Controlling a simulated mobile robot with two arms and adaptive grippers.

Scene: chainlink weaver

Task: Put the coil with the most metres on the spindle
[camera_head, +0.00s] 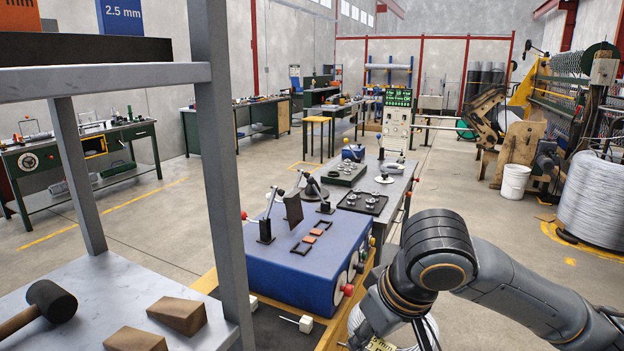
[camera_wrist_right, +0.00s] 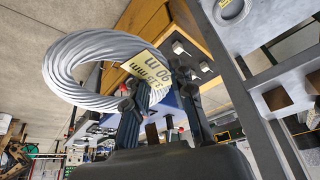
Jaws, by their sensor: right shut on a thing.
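In the right wrist view a coil of grey wire (camera_wrist_right: 72,68) hangs at my right gripper (camera_wrist_right: 160,100). The gripper is shut on the coil's near side. A yellow tag (camera_wrist_right: 150,70) on the coil carries upside-down black print with "mm" and a metre figure; I cannot read the figures surely. In the head view a sliver of the coil (camera_head: 356,318) and the tag (camera_head: 381,345) show at the bottom, mostly behind my right arm. My left gripper is not in view. I cannot make out which part is the spindle.
A blue machine box (camera_head: 290,262) with levers stands left of my right arm, with a workbench (camera_head: 398,182) beyond. A grey shelf post (camera_head: 212,150) rises close on the left. A mallet (camera_head: 50,300) and wooden wedges (camera_head: 178,314) lie on the shelf.

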